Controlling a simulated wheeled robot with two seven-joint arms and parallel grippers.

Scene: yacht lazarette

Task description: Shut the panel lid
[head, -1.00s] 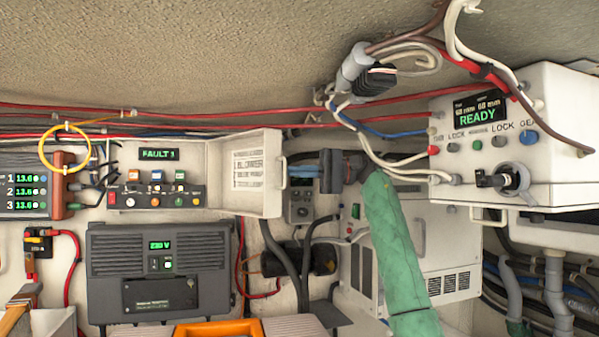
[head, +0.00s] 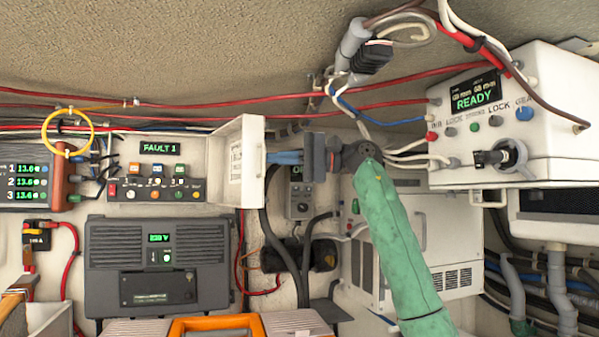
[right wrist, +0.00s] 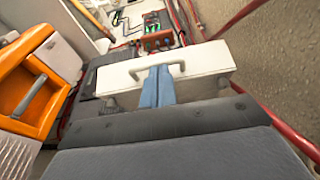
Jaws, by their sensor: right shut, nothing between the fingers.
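The panel lid (head: 247,165) is a white hinged cover standing out from the right side of the white panel box (head: 125,150). It stands partly open, seen nearly edge-on. The box shows a FAULT 1 display and a row of switches. My right gripper (head: 272,158) is shut and empty, its blue fingertips at the lid's outer face beside the handle. In the right wrist view the fingertips (right wrist: 157,72) lie at the lid's handle (right wrist: 157,69), against or very near the lid (right wrist: 205,62); exact contact is hard to tell. My left gripper is out of view.
A grey inverter box (head: 158,265) hangs below the panel, with an orange-handled case (head: 215,325) in front. A white READY control box (head: 510,120) is at right. Red cables (head: 230,98) run above; a yellow cable loop (head: 67,133) hangs at left.

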